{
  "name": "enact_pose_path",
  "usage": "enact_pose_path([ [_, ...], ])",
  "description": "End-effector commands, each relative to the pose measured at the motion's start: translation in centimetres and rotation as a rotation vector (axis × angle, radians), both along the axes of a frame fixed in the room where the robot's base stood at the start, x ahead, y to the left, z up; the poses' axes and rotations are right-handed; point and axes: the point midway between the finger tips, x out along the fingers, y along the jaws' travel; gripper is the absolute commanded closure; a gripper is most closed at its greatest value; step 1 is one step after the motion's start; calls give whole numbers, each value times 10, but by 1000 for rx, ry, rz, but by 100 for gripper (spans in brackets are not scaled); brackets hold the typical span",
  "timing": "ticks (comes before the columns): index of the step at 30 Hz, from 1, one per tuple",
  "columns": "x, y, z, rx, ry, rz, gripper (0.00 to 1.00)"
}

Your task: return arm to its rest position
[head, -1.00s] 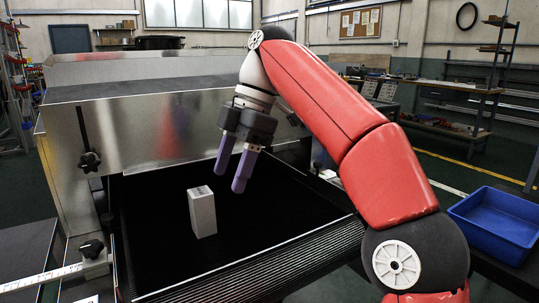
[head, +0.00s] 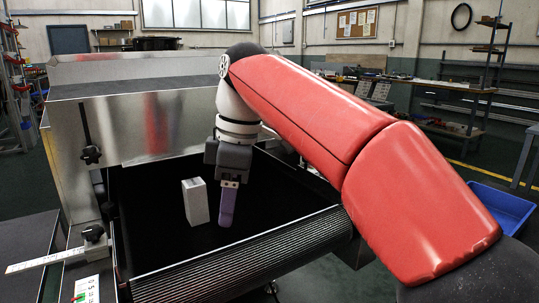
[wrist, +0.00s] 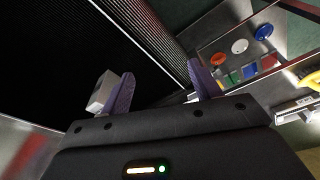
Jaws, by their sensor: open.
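My gripper (head: 227,208) hangs over the black belt of the tunnel dryer, its purple fingers pointing down. In the head view the fingers overlap, so only one shows clearly. In the wrist view my gripper (wrist: 160,90) has its two fingers wide apart with nothing between them. A small white-grey box (head: 195,202) stands upright on the belt, just left of my gripper. It also shows in the wrist view (wrist: 101,94), outside the left finger; whether they touch I cannot tell. My red arm reaches in from the right.
The dryer's metal hood (head: 150,125) stands behind and left of the belt (head: 150,240). A blue bin (head: 500,205) is at the right, partly hidden by my arm. The wrist view shows a panel with coloured round and square pieces (wrist: 239,46). A black knob (head: 93,233) sits at the belt's left edge.

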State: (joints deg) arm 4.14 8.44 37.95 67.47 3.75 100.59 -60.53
Motion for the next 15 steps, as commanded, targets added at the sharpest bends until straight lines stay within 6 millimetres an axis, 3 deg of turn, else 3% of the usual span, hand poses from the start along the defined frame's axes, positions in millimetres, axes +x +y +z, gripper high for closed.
enact_pose_path([
  [5,-20,-30,-29,-69,-73,-321,37],
  [11,-54,-105,-78,-53,-183,-834,37],
  [15,-88,-160,-120,36,-234,-1176,37],
])
